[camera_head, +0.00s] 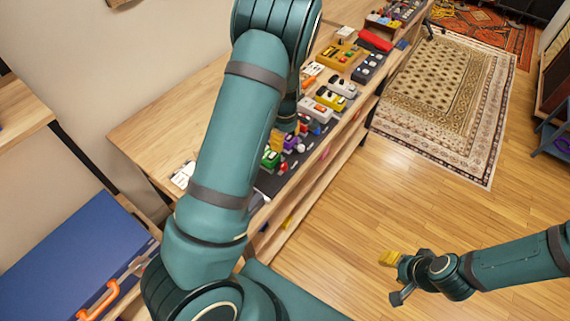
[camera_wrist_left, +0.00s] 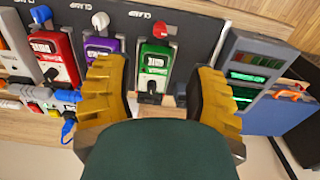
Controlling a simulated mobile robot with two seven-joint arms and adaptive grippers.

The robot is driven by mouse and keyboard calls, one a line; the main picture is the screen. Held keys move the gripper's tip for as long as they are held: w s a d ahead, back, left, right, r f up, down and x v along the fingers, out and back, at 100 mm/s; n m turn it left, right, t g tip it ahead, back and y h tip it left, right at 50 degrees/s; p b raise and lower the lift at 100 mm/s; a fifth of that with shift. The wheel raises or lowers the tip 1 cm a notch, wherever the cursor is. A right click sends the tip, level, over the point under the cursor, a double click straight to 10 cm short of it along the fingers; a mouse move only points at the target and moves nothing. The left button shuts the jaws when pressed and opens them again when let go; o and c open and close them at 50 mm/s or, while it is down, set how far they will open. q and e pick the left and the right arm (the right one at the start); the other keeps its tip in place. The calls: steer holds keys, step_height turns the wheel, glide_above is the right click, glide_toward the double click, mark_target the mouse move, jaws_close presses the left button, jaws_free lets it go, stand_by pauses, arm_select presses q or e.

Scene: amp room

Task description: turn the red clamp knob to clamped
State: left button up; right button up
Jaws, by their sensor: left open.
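The red clamp knob (camera_wrist_left: 160,28) sits at the top of the green pedal (camera_wrist_left: 153,68), by a "CLAMP" label, in the left wrist view. In the head view the knob (camera_head: 283,168) shows at the board's near edge, beside the green pedal (camera_head: 270,158). My left gripper (camera_wrist_left: 160,85) is open, with ridged yellow fingers on either side of the green pedal in the picture. The knob lies beyond the fingertips and nothing grips it. In the head view my left arm hides much of that gripper. My right gripper (camera_head: 395,265) is over the floor, away from the bench; its opening is unclear.
The purple pedal (camera_wrist_left: 103,47) has a white knob (camera_wrist_left: 100,20); the red pedal (camera_wrist_left: 52,55) has a blue knob (camera_wrist_left: 40,13). A grey device with green lights (camera_wrist_left: 250,65) stands right of the green pedal. A blue case (camera_head: 75,255) is at lower left.

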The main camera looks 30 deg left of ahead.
mark_target(285, 165)
arm_select(q)
step_height(285, 165, down, 14)
steer(key=shift+r+b, duration=0.25)
steer(key=shift+b, duration=0.05)
jaws_close()
